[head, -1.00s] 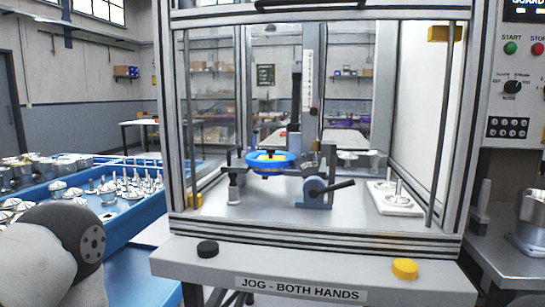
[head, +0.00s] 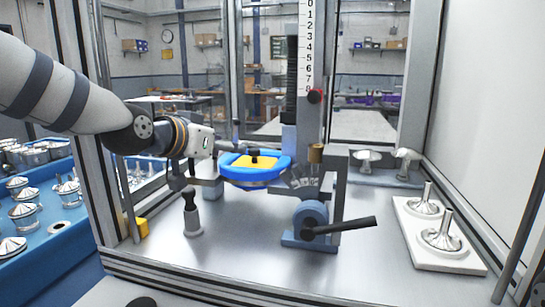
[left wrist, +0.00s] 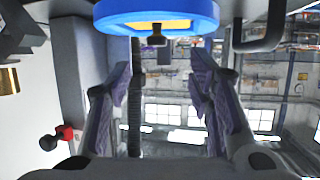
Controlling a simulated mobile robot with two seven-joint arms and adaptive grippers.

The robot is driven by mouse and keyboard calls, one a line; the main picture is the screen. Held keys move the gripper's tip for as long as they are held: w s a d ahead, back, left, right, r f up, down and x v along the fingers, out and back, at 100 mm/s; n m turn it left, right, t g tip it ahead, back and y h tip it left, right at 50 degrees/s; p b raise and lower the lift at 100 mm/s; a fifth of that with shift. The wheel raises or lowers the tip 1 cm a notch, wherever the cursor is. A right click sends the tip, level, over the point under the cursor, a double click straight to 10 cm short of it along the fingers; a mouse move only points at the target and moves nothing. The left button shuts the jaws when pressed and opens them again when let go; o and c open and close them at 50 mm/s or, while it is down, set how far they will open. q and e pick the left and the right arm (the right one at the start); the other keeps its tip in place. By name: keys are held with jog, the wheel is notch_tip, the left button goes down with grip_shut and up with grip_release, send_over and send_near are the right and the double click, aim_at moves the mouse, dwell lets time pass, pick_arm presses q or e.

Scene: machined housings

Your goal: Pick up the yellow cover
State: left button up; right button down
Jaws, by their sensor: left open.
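The yellow cover (head: 256,161) lies inside a blue ring (head: 235,172) on a fixture inside the machine enclosure. It has a dark knob (head: 254,152) on top. The cover also shows at the top of the left wrist view (left wrist: 178,25), with its knob (left wrist: 156,38) hanging into the picture. My left gripper (head: 232,148) is at the left side of the ring. In the left wrist view its two fingers (left wrist: 162,88) are apart with nothing between them. The knob appears just beyond the fingertips, near the gap's line. My right gripper is out of view.
A clamp with a black lever (head: 345,226) stands right of the ring. A small post (head: 191,212) stands in front. A white plate (head: 415,245) with metal parts is at the right. The enclosure's frame post (head: 98,120) is beside my left arm.

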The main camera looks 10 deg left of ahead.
aim_at(253, 150)
pick_arm(q)
jog(key=b+x, duration=0.1)
jog(key=x, duration=0.9)
jog(key=shift+w+d+f, duration=0.2)
jog(key=shift+d, duration=0.05)
jog(key=shift+w+r, duration=0.1)
jog(key=shift+w, duration=0.1)
jog(key=shift+r, duration=0.25)
grip_shut()
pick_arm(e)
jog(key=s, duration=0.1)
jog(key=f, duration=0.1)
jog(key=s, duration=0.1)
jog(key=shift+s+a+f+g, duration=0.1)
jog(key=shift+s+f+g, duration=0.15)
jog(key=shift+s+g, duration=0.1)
